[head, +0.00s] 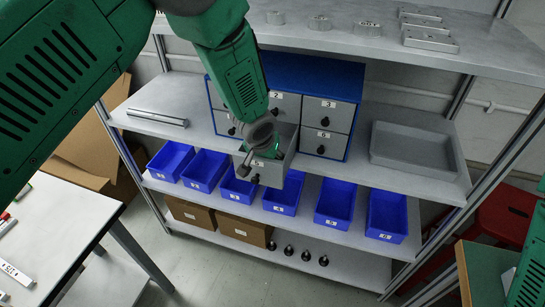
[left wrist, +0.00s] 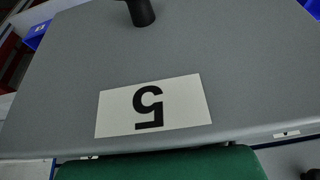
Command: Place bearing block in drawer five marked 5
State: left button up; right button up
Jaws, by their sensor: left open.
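The blue cabinet (head: 312,68) stands on the middle shelf with grey numbered drawers. The lower middle drawer (head: 266,171) is pulled out. Its front fills the left wrist view, with a black 5 on a white label (left wrist: 153,106), upside down there, and a dark knob (left wrist: 141,12). My left gripper (head: 262,147) is open, low at the pulled-out drawer; its fingertips are not clear. Green gripper casing (left wrist: 165,165) shows at the bottom of the left wrist view. I cannot identify a bearing block; my arm hides part of the drawer's inside. My right gripper is out of view.
Metal cylinders (head: 320,22) and flat metal plates (head: 430,40) lie on the top shelf. A grey tray (head: 418,147) sits right of the cabinet. Several blue bins (head: 335,203) line the shelf below. A white table (head: 48,232) is at left.

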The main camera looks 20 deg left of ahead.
pick_arm(q)
jog(key=r, duration=0.1)
jog(key=s+a+r, duration=0.1)
jog(key=r, duration=0.2)
jog(key=shift+s+a, duration=0.2)
jog(key=v, duration=0.6)
jog(key=shift+s+d+r, duration=0.25)
jog(key=shift+s+d, duration=0.05)
jog(key=shift+d, duration=0.05)
jog(key=shift+d+r, duration=0.25)
jog(key=shift+r, duration=0.1)
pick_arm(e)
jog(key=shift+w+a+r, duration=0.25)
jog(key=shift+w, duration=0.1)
pick_arm(q)
jog(key=shift+s+a, duration=0.1)
jog(key=shift+a, duration=0.15)
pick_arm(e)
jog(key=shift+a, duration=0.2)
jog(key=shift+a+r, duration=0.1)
